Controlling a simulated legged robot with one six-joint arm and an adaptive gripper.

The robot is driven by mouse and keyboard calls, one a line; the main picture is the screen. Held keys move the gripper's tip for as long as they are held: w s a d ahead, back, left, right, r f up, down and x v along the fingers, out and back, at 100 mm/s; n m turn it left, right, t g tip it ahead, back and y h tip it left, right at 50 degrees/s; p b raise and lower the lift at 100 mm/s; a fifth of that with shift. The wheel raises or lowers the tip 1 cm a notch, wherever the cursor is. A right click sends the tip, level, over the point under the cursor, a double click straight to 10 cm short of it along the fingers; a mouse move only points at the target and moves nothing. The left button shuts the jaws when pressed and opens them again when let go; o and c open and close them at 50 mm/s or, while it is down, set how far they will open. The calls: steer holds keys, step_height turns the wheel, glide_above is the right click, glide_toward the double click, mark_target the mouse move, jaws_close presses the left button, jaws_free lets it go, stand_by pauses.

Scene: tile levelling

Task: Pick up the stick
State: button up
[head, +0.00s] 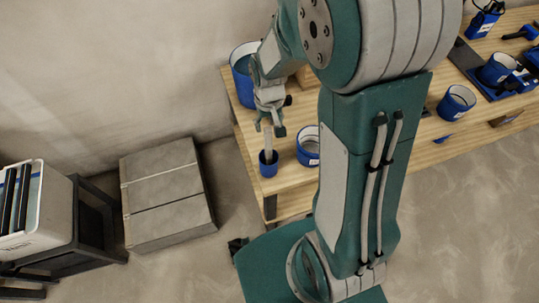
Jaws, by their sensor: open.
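A light grey stick (271,147) stands nearly upright in a small blue cup (268,166) near the left front corner of the wooden table. My gripper (271,125) is just above the cup, pointing down, with its fingers at the upper end of the stick. The gripper is open. I cannot tell whether a finger touches the stick. The stick's lower end is hidden inside the cup.
A blue-rimmed container (308,148) stands right of the cup, and a larger blue bucket (242,88) stands behind. More blue containers (456,102) and tools are farther right on the wooden table (290,203). Grey boxes (165,195) and a white bin (48,208) are at left.

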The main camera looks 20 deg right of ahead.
mark_target(268, 136)
steer(key=f, duration=0.2)
steer(key=a+f, duration=0.1)
steer(key=f, duration=0.1)
steer(key=shift+s+f, duration=0.2)
steer(key=shift+f, duration=0.1)
steer(key=shift+d+f, duration=0.3)
steer(key=shift+d, duration=0.05)
steer(key=c, duration=0.7)
jaws_close()
steer(key=shift+a, duration=0.15)
